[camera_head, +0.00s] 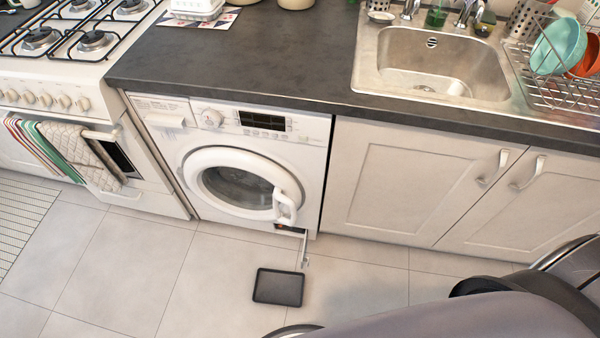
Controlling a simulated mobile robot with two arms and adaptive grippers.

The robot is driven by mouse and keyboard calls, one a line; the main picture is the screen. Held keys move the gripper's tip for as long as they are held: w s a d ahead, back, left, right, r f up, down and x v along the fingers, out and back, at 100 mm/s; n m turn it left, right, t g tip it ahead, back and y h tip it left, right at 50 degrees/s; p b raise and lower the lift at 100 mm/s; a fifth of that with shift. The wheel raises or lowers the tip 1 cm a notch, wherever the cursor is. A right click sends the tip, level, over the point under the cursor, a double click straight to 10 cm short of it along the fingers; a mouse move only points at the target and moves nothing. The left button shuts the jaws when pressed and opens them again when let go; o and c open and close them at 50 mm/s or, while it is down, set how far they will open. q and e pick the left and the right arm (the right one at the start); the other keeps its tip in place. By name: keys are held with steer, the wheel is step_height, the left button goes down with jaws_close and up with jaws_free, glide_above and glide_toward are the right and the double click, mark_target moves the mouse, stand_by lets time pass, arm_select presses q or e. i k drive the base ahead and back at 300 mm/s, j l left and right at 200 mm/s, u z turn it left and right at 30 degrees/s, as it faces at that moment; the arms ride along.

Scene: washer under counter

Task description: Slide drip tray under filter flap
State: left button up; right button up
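The drip tray (278,288) is a flat black rectangular tray with a raised rim. It lies on the floor tiles in front of the washer (246,168), a short way out from its base. The filter flap (305,248) seems to be the small light panel hanging down at the washer's lower right corner. Above it is a small dark opening (290,229) with a bit of red. The tray lies in front of the flap and slightly to its left, apart from it. Neither of my grippers shows in the head view.
The washer's round door is closed. A white stove (60,110) with hanging towels stands at the left and white cabinets (420,185) at the right, under a dark counter (250,60). My own body covers the lower right. Floor left of the tray is clear.

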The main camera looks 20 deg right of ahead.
mark_target(272, 286)
steer(key=k+l, duration=0.4)
steer(key=l, duration=0.15)
steer(key=k+l, duration=0.4)
steer(key=l+u, duration=0.05)
steer(key=l, duration=0.1)
